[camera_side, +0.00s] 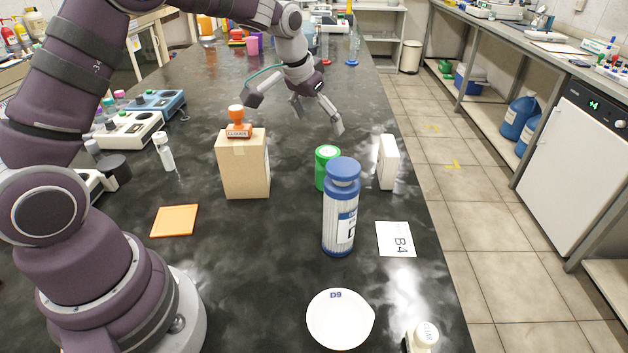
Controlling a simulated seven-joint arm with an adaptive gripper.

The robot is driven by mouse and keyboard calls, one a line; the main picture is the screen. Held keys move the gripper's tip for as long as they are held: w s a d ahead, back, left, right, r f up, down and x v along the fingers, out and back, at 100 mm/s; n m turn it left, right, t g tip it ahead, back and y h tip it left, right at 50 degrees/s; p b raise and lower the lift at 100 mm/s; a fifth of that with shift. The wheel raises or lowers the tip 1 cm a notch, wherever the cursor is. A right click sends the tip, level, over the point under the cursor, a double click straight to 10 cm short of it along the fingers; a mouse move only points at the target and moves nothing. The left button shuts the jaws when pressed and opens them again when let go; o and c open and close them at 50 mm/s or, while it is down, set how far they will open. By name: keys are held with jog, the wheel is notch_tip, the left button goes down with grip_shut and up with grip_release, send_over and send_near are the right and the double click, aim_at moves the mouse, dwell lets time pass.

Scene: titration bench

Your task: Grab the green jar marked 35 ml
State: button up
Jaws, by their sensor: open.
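A green jar (323,160) stands on the dark bench near its middle. Its lower right side is hidden behind a blue-capped bottle (338,215), and no 35 ml mark can be read on it. My gripper (318,127) is open and empty. It hangs above the bench, up and to the left of the green jar in the picture and apart from it, with its fingers spread and pointing down.
A cardboard box (246,172) with an orange-capped item (238,122) on top stands left of the jar. A white box (388,162) stands close on its right. A B4 card (395,239), an orange pad (174,220) and a white dish (340,319) lie nearer the camera.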

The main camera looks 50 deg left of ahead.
aim_at(327, 152)
jog(key=x, duration=0.8)
jog(key=shift+f, duration=0.35)
jog(key=c, duration=1.3)
